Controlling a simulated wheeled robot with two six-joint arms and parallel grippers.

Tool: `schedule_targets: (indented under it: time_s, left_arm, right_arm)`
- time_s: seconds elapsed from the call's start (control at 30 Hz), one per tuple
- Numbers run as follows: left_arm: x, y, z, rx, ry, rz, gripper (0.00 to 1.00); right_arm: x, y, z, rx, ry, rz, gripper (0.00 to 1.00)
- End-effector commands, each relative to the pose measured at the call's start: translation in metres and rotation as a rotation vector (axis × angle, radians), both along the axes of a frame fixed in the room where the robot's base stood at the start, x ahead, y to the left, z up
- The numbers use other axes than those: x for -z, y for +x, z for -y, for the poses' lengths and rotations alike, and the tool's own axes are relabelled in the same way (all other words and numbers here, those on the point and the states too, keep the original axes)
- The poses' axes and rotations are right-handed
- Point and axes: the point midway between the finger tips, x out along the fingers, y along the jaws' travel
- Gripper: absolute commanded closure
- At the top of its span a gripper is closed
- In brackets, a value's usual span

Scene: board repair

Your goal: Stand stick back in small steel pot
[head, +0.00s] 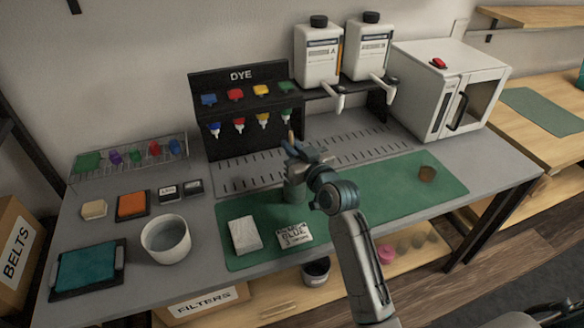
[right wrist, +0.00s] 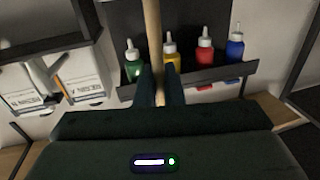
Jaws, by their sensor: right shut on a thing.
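My right gripper (head: 293,151) is shut on a thin wooden stick (head: 290,136), above the back edge of the green mat. In the right wrist view the stick (right wrist: 153,40) stands nearly upright between the two fingers. A small grey cylinder that looks like the steel pot (head: 294,191) stands on the mat below the gripper. My gripper and wrist partly hide it, so I cannot tell whether the stick's lower end is inside it.
The black dye rack (head: 238,103) with small bottles stands behind. Two white jugs (head: 318,55) stand on a shelf at its right. On the green mat (head: 385,190) lie a white block (head: 244,235), a labelled block (head: 293,235) and a brown round piece (head: 427,173). A white bowl (head: 165,240) stands left.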

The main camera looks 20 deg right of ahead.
Motion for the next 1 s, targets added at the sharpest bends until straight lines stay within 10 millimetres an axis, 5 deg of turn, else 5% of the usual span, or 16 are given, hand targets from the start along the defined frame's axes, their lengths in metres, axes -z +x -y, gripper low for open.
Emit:
schedule_targets:
  time_s: [0.3,0.63,0.73,1.0]
  left_arm:
    - [-0.008,0.007,0.001,0.001,-0.001,0.014,0.27]
    - [-0.004,0.002,0.001,0.0,0.0,0.004,0.27]
    - [-0.004,0.002,0.001,0.0,0.0,0.004,0.27]
    - [-0.004,0.002,0.001,0.0,0.0,0.004,0.27]
  right_arm:
    - [0.044,0.0,0.0,0.0,-0.001,-0.003,1.0]
    - [0.049,0.0,0.0,0.001,-0.001,0.0,1.0]
    - [0.049,0.0,0.0,0.001,-0.001,0.0,0.72]
    - [0.049,0.0,0.0,0.001,-0.001,0.0,0.7]
